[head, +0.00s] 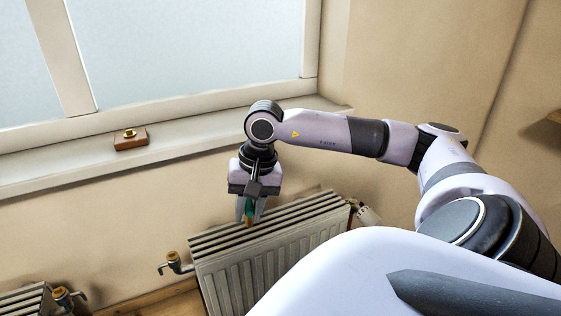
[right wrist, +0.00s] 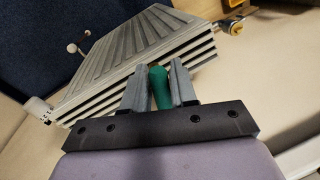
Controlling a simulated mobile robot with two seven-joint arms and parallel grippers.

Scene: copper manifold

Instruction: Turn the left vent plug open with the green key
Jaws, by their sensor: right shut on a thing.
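My right gripper (head: 250,217) is shut on the green key (head: 248,208). It holds the key pointing down, its brass tip above the top of the radiator (head: 270,240) in the head view. In the right wrist view the green handle (right wrist: 159,88) sits between the two fingers. A brass vent plug (head: 173,257) is on a pipe at this radiator's left end, apart from the key and to its lower left. Another brass vent plug (head: 61,292) is by a second radiator (head: 24,300) at the far left. My left gripper is not in view.
A brown wooden block (head: 130,139) with a brass piece on top stands on the windowsill (head: 70,169). A white valve knob (head: 369,216) is at the radiator's right end. The wall between the two radiators is bare.

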